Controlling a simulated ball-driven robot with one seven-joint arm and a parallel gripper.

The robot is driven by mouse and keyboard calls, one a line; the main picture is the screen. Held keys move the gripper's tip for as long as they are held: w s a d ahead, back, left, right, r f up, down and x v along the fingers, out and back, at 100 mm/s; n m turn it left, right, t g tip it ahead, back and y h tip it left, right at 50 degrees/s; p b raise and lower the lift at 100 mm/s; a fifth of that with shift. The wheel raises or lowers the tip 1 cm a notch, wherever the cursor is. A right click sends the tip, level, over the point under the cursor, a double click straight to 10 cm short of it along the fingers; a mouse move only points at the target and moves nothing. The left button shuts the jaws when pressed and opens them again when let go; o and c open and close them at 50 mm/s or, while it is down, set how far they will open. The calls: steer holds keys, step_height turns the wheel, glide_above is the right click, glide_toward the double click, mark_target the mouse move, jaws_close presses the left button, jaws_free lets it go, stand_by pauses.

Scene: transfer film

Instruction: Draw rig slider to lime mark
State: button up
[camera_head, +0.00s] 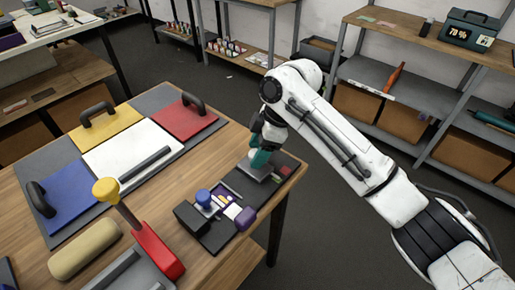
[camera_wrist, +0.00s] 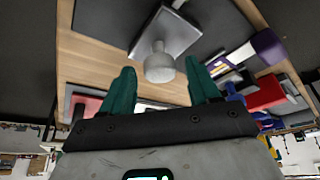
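The rig slider (camera_head: 262,173) is a light grey plate on a dark track (camera_head: 230,229) at the table's right edge. In the wrist view its plate (camera_wrist: 181,35) carries a pale, rounded knob (camera_wrist: 160,66). My gripper (camera_head: 260,160), with teal fingers, is low over the slider. In the wrist view my gripper (camera_wrist: 160,70) is open, with the knob in line with the gap between the fingertips. I cannot tell whether a finger touches it. The head view hides the knob behind the fingers.
A blue-topped knob (camera_head: 203,197), a purple block (camera_head: 245,218) and a black block (camera_head: 190,217) stand around the track's near part. A red lever base (camera_head: 157,251) with a yellow knob (camera_head: 106,190) stands left. Coloured panels with handles lie further back.

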steer(key=b+v, duration=0.1)
steer(key=v, duration=0.9)
steer(key=shift+r, duration=0.4)
steer(key=shift+s+d+f, duration=0.1)
